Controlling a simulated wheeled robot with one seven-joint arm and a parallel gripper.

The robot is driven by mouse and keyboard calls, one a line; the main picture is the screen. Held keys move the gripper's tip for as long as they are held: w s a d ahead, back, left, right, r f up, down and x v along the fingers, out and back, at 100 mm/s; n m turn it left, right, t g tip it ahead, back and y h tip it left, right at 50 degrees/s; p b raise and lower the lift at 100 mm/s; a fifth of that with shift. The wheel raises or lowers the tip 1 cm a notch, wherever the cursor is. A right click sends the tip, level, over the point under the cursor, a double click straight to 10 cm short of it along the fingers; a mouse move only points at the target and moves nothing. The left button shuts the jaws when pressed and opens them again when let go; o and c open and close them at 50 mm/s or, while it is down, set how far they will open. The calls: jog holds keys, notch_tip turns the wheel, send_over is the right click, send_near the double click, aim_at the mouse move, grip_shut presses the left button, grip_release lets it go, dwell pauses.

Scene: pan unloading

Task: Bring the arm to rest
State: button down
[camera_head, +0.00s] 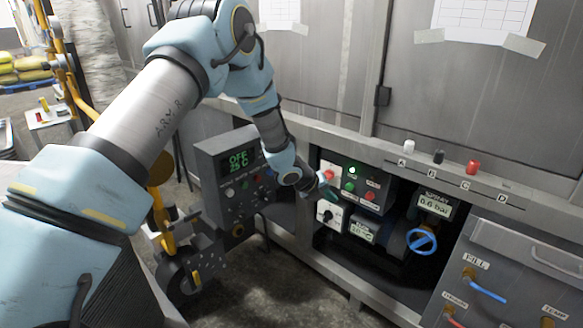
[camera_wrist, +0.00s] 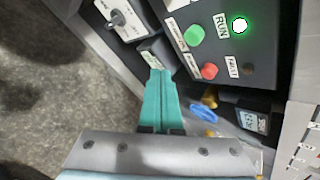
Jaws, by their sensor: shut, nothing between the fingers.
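My arm reaches from the left of the head view to the control panels in the middle. My gripper (camera_head: 328,190) is at the panel with the buttons. In the wrist view my gripper (camera_wrist: 161,75) shows its two teal fingers shut together with nothing between them. A control box (camera_wrist: 262,62) lies just beyond and right of the fingertips. It has a lit green RUN lamp (camera_wrist: 239,26), a green button (camera_wrist: 194,36) and a red button (camera_wrist: 209,71). I cannot tell whether the fingertips touch anything.
A grey box (camera_head: 212,160) with an "OFF 25 C" display stands left of my gripper. A blue valve wheel (camera_head: 421,241) and a rotary switch (camera_head: 327,215) are close by. A metal ledge (camera_head: 350,141) with small coloured pegs runs above. Open floor (camera_head: 270,285) lies in front.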

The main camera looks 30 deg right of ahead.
jog(key=w+a+r+m+y, duration=0.15)
jog(key=a+r+m, duration=0.3)
jog(key=a, duration=0.45)
jog(key=w+a+r+m+y, duration=0.1)
jog(key=w+a+r+m, duration=0.2)
jog(key=a+m, duration=0.45)
jog(key=w+a+r+m+y, duration=0.15)
jog(key=a+r+m, duration=0.25)
jog(key=a, duration=0.6)
jog(key=s+a+r+m+y, duration=0.25)
jog(key=a+m, duration=0.25)
jog(key=a, duration=0.5)
jog(key=s+a+r+m+t+y, duration=0.1)
jog(key=s+a+r+m, duration=0.15)
jog(key=a+m, duration=0.6)
jog(key=s+a+r+m+y, duration=0.1)
jog(key=s+a+m+y, duration=0.2)
jog(key=a, duration=1)
notch_tip(320, 180, up, 19)
jog(key=d+h+p, duration=0.1)
jog(key=p, duration=1.8)
jog(key=shift+s+f+h, duration=0.2)
jog(key=shift+h, duration=0.15)
jog(key=c, duration=1.6)
grip_release()
jog(key=shift+n, duration=0.25)
